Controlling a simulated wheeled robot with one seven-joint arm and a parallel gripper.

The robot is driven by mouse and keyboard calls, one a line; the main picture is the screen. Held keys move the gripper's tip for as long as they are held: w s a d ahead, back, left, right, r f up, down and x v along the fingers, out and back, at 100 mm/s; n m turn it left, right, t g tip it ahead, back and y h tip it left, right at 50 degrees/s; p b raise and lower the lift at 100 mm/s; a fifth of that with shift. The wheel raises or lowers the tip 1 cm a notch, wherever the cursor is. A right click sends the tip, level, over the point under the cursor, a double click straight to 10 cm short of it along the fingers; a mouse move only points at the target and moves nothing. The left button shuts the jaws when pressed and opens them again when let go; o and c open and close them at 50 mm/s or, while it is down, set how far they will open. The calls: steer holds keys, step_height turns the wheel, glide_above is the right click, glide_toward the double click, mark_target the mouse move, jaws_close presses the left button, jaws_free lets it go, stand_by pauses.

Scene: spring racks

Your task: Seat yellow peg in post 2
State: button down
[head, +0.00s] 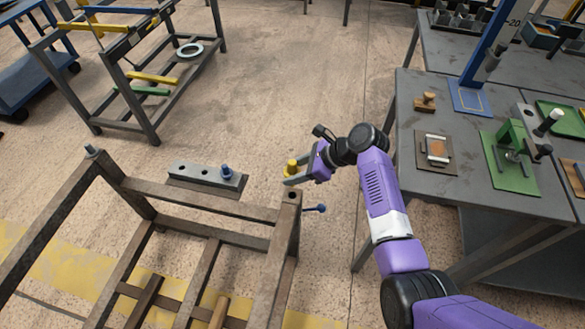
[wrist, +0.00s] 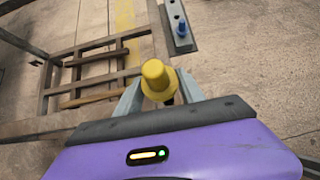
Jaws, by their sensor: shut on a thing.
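My gripper (head: 293,178) is shut on the yellow peg (head: 292,166), which stands roughly upright between the fingers. The wrist view shows the peg's round yellow head (wrist: 156,75) above the gripper (wrist: 160,98). I see no number on the posts, so which one is post 2 is unclear.
A grey holed block (head: 190,171) beside the rack carries a blue peg (head: 227,172). A blue-knobbed pin (head: 317,208) sticks out beside the corner post. A grey workbench (head: 428,178) with fixtures stands right, another rack (head: 140,108) upper left. Open floor lies between.

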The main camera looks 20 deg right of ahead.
steer(key=shift+f+b, duration=1.15)
steer(key=shift+f, duration=1.45)
steer(key=shift+p, duration=1.2)
steer(key=shift+f+b, duration=1.55)
steer(key=shift+f, duration=1)
steer(key=c, duration=0.6)
jaws_free()
steer(key=shift+c, duration=0.2)
steer(key=v, duration=0.8)
steer(key=shift+p, duration=0.45)
